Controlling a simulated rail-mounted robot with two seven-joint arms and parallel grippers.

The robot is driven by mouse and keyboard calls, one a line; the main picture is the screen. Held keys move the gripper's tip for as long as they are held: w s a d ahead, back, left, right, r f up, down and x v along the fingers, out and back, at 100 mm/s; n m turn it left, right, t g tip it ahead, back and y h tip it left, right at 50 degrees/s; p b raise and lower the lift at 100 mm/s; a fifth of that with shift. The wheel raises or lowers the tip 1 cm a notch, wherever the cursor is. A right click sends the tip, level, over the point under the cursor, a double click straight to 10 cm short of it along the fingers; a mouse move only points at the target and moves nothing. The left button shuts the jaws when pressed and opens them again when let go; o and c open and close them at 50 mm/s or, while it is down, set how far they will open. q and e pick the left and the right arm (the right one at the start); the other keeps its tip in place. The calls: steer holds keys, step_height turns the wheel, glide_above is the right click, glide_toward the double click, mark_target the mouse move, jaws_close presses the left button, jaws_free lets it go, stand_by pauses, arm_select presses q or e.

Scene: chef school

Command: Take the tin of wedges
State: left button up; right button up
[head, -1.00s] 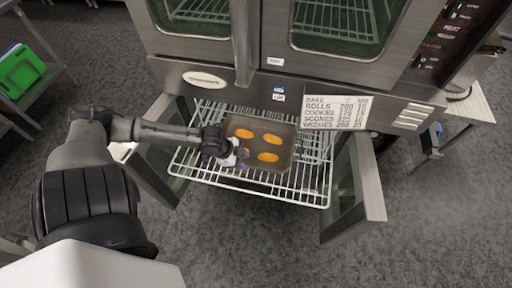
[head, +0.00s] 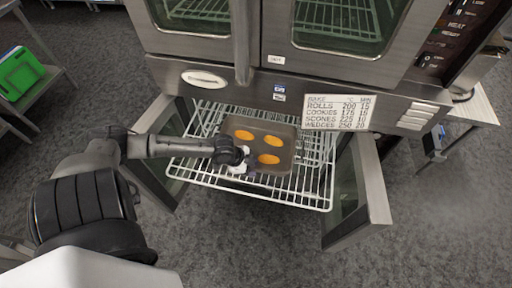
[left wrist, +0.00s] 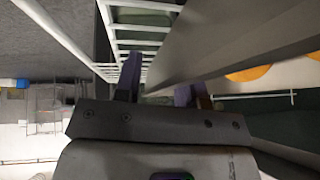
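The tin of wedges (head: 257,147) is a dark square tin with several orange wedges in it. It sits on the wire rack (head: 300,195) pulled out in front of the lower oven. My left gripper (head: 240,168) is at the tin's front left edge. In the left wrist view, its two fingers (left wrist: 160,90) are apart, with the tin's wall (left wrist: 205,45) running up from between them. A gap shows beside the wall, so the fingers look open; contact is hard to tell. The arm hides part of the tin's left side. My right gripper is not in view.
Open oven doors stand left (head: 150,165) and right (head: 358,205) of the rack. A label card (head: 338,112) hangs above, listing baking settings. Floor in front is clear.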

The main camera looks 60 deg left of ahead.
arm_select(q)
jaws_close()
stand_by(0.3)
steer(key=shift+w+r, duration=0.1)
stand_by(0.9)
